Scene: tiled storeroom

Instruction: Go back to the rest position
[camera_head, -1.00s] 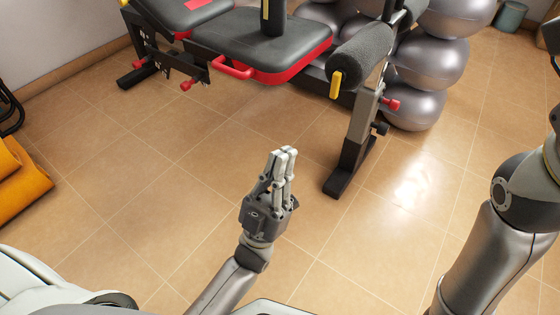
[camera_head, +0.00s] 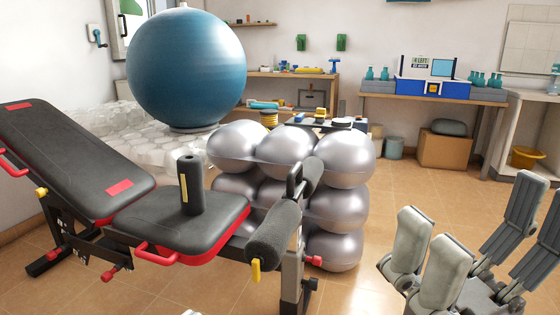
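My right gripper (camera_head: 478,225) is large and close at the lower right. Its grey finger pairs stand wide apart, with nothing between them. Its wrist and arm are cut off by the bottom and right edges. A pale tip at the bottom edge, left of centre, seems to be my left gripper (camera_head: 191,312); the rest of it is out of frame, so its fingers cannot be judged. No held thing shows.
A black and red weight bench (camera_head: 75,160) with a black cylinder (camera_head: 191,185) on its seat stands at the left. Stacked silver balls (camera_head: 338,205) and a large blue ball (camera_head: 185,65) are behind it. Tiled floor (camera_head: 400,190) is clear right of the balls.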

